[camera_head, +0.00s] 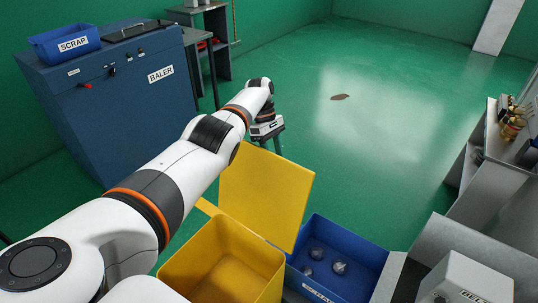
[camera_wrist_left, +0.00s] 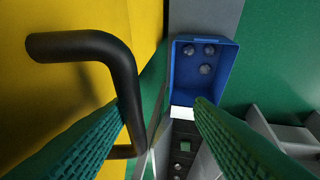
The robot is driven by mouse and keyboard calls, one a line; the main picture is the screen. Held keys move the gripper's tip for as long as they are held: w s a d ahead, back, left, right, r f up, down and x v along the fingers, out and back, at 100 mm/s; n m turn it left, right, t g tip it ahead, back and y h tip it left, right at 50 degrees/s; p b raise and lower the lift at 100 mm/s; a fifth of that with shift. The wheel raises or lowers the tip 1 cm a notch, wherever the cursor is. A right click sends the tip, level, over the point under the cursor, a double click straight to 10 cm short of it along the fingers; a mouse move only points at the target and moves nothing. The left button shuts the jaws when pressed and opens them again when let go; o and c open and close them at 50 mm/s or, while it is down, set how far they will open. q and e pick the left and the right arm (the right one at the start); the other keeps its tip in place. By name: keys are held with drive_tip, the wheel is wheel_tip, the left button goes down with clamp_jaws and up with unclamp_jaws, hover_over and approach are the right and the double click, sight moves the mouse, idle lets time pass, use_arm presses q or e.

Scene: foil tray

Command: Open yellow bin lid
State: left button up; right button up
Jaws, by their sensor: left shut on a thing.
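The yellow bin (camera_head: 190,262) stands at the bottom of the head view with its inside showing. Its yellow lid (camera_head: 268,190) is raised and stands steeply tilted above the far side of the bin. My left arm reaches over the bin, and my left gripper (camera_head: 270,133) is at the lid's upper edge, partly hidden. In the left wrist view the black lid handle (camera_wrist_left: 122,72) runs between the green fingers of my left gripper (camera_wrist_left: 158,110), close against the left finger. The lid (camera_wrist_left: 60,95) fills the left of that view. My right gripper is not in view.
A blue baler (camera_head: 110,100) with a scrap tray (camera_head: 65,42) is at left. Grey shelving (camera_head: 470,165) is at right. The green floor (camera_head: 370,130) beyond is mostly clear, with a brown patch.

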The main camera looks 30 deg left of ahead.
use_arm(q)
drive_tip(key=v, duration=0.7)
drive_tip(key=shift+r, duration=0.2)
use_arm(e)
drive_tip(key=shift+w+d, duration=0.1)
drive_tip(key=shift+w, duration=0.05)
use_arm(q)
drive_tip(key=shift+w+a, duration=0.1)
